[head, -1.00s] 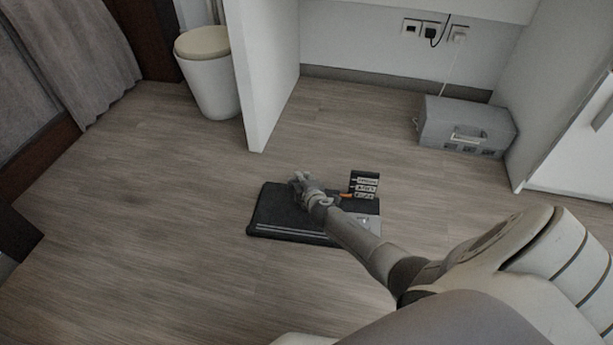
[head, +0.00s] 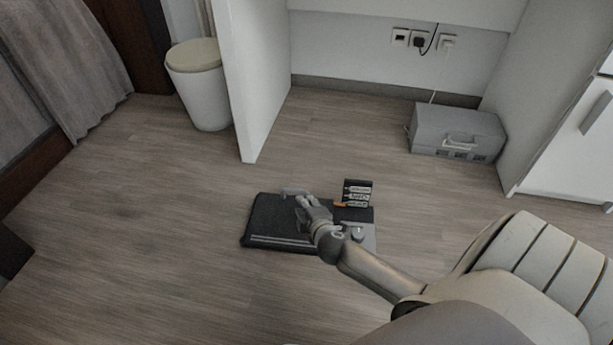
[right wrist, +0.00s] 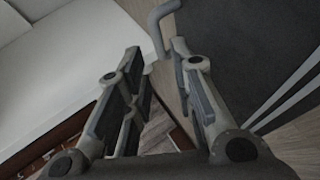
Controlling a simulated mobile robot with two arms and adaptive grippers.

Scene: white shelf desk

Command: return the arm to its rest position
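My right arm comes in from the lower right of the head view. My right gripper (head: 303,202) is over a flat black case or mat (head: 270,222) on the floor. In the right wrist view, the two fingers of this gripper (right wrist: 156,58) stand apart with a gap between them. A grey bent bar (right wrist: 155,20) shows just beyond the fingertips; I cannot tell whether it touches them. The dark surface with pale stripes fills the right of that view. My left gripper is not in view.
A small dark rack with pale labels (head: 358,193) stands at the black case's right end. A grey box with a handle (head: 457,132) stands by the back wall. A white bin (head: 200,95) stands left of a white panel (head: 256,85). Floor is clear at left.

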